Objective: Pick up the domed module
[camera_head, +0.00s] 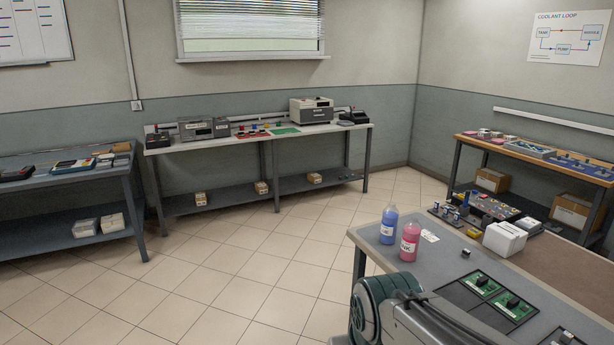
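I cannot make out a domed module for certain in the head view. A small dark block (466,253) sits alone on the near workbench (376,237), too small to tell its shape. My gripper is not in view; only a dark grey-green part of my arm shows at the bottom, covering part of the bench.
A blue bottle (389,225) and a pink bottle (410,241) stand near the bench's left corner. A white box (505,238) and a cluttered tray of parts (470,213) are behind. Other benches line the walls. The tiled floor (240,270) at left is clear.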

